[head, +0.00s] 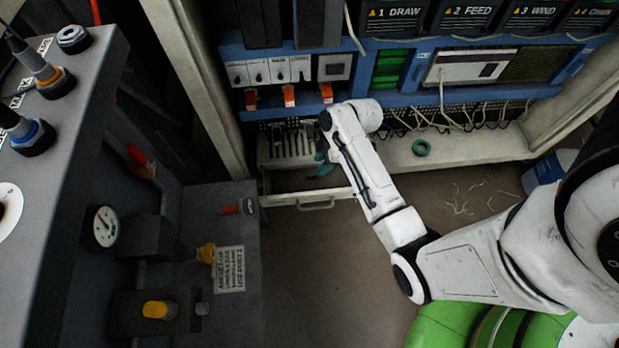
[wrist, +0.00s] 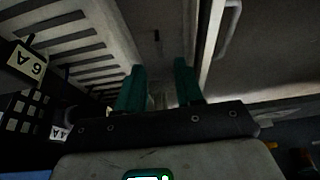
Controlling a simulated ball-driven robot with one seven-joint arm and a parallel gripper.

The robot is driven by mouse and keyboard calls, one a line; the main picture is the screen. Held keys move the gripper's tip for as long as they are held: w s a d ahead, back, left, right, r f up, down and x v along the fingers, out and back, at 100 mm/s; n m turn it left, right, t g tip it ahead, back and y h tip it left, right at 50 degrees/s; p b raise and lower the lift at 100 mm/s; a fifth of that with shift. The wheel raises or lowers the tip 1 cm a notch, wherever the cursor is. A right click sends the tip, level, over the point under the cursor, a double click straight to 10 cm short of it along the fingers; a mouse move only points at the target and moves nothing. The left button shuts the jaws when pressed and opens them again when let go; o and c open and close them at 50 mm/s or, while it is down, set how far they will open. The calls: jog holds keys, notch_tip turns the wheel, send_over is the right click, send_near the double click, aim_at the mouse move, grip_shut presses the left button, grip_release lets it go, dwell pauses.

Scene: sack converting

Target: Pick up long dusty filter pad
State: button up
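My gripper (head: 323,165) is over the open drawer (head: 318,202) at the foot of the cabinet, with its teal fingers pointing into it. In the wrist view my gripper (wrist: 159,70) has its two fingers apart, with no object clearly held between them. The drawer's pale floor shows beyond the fingertips, with a small dark slot in it. I cannot make out the long dusty filter pad with certainty in either view. Part of the drawer is dark or hidden behind my gripper and arm.
A slotted pale panel (wrist: 75,45) lies left of the fingers. The drawer handle (wrist: 229,28) is on the right. A green ring (head: 421,147) lies on the cabinet's bottom ledge. A grey machine with a gauge (head: 105,227) stands at left. Bare floor (head: 330,270) lies before the drawer.

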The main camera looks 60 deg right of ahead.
aim_at(312, 175)
jog(key=b+x, duration=0.4)
jog(key=x, duration=0.2)
jog(key=shift+f, duration=0.45)
jog(key=shift+c, duration=0.3)
grip_shut()
jog(key=shift+r, duration=0.1)
